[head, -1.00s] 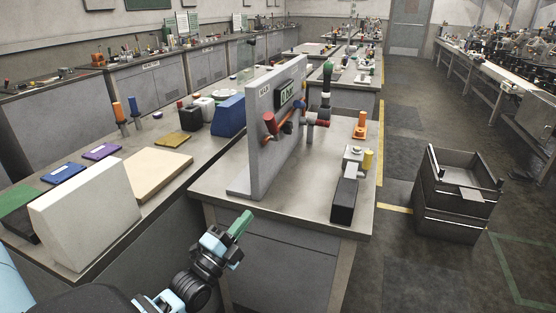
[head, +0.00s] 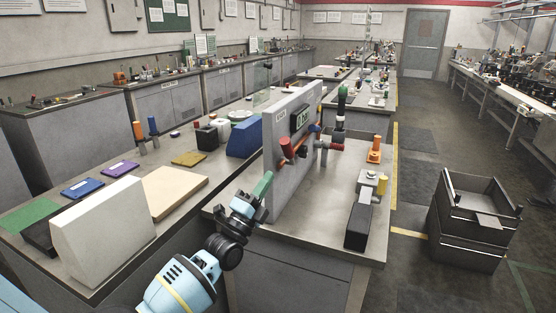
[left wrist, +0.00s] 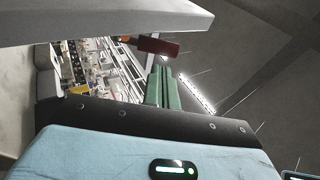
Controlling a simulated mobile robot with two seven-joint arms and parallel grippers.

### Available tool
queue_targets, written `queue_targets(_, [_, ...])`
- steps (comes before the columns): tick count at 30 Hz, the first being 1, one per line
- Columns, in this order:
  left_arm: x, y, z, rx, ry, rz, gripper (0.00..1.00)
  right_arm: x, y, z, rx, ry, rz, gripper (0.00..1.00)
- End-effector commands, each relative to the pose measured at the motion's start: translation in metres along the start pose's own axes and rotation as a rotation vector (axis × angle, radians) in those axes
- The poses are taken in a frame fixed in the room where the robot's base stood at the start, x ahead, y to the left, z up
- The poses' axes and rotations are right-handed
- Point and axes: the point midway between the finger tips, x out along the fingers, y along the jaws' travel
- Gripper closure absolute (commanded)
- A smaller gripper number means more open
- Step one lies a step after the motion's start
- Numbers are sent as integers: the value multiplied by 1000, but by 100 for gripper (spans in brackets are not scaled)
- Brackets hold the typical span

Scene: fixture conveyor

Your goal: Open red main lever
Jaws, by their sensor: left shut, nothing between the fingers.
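A grey upright panel (head: 275,150) with a small display (head: 301,120) stands on the bench. A red lever handle (head: 287,147) sticks out from the panel's front, beside an orange bar. Another red cylindrical handle (head: 331,146) shows at the panel's right side. My left gripper (head: 264,185), with green fingers, is shut and empty, in front of the panel and below the near red handle. In the left wrist view the shut green fingers (left wrist: 164,85) point at a dark red handle (left wrist: 158,46), with an apparent gap between. My right gripper is out of view.
A black box (head: 358,226), a yellow cylinder (head: 382,186) and an orange part (head: 375,149) stand on the bench's right side. A white wedge block (head: 100,235) and a blue block (head: 243,139) are on the left bench. Black crates (head: 470,220) stand on the floor.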

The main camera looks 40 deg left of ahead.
Motion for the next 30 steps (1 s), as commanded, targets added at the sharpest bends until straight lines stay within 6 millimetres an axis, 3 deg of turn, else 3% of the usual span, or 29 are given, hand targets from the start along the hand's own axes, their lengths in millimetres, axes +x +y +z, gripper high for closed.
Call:
queue_targets(6, [39,-2,0,1,0,-2,100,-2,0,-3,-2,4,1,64])
queue_targets(12, [60,0,0,0,0,0,100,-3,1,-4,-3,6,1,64])
queue_targets(30, [68,1,0,-1,0,3,100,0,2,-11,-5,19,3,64])
